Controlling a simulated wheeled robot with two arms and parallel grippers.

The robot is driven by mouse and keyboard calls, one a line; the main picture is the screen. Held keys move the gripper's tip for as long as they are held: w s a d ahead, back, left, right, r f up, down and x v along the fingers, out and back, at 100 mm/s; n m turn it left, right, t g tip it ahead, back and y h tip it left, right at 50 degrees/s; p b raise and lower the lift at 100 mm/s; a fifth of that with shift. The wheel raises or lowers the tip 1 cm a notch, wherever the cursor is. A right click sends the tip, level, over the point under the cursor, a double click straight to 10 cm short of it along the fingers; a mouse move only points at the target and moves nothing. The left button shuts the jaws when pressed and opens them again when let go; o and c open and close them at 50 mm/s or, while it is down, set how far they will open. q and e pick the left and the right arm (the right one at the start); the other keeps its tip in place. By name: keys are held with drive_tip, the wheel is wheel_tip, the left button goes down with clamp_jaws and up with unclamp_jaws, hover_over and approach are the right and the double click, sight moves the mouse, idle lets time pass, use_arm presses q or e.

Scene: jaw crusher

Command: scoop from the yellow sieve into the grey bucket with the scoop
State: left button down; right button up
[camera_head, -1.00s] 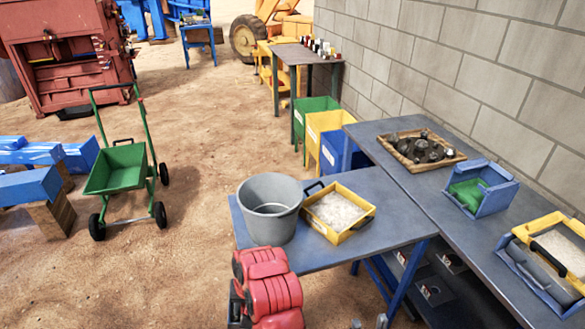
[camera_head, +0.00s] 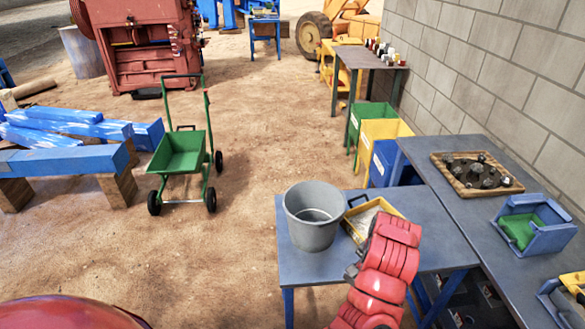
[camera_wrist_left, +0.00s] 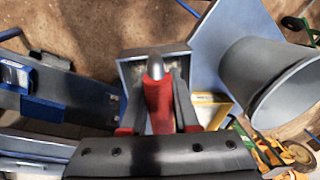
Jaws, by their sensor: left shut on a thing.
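My left gripper (camera_wrist_left: 158,92) is shut on the red handle of the scoop (camera_wrist_left: 158,112) in the left wrist view. The scoop's grey, tray-like head lies beyond the fingers; I cannot tell whether it holds material. The yellow sieve (camera_head: 353,222) stands on the table with pale grains in it, partly covered by my red arm in the head view. Its yellow rim (camera_wrist_left: 224,104) shows beside the scoop in the wrist view. The grey bucket (camera_head: 312,232) stands upright left of the sieve, and its wide side (camera_wrist_left: 258,80) shows at the right of the wrist view. My right gripper is not in view.
A wooden tray (camera_head: 440,158) of dark pieces and a blue bin (camera_head: 560,238) stand on the right bench. A green cart (camera_head: 178,158) stands on the ground at left.

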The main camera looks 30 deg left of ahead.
use_arm(q)
drive_tip(key=w+r+m, duration=0.1)
drive_tip(key=w, duration=0.2)
drive_tip(key=w+r+m, duration=0.1)
drive_tip(key=w+m, duration=0.1)
drive_tip(key=w+a+r+m+h, duration=0.1)
drive_tip(key=w+m, duration=0.1)
drive_tip(key=w, duration=0.1)
drive_tip(key=shift+w, duration=0.35)
drive_tip(key=w+a+r+m+h, duration=0.1)
drive_tip(key=w+a+m, duration=0.4)
drive_tip(key=a, duration=0.5)
drive_tip(key=shift+w+a+r+m, duration=0.15)
drive_tip(key=shift+w+r+m, duration=0.15)
drive_tip(key=shift+w+r, duration=0.25)
drive_tip(key=shift+s+f+g, duration=0.1)
drive_tip(key=shift+s+g, duration=0.05)
drive_tip(key=shift+g, duration=0.15)
drive_tip(key=shift+a, duration=0.25)
drive_tip(key=shift+w, duration=0.2)
drive_tip(key=shift+a, duration=0.25)
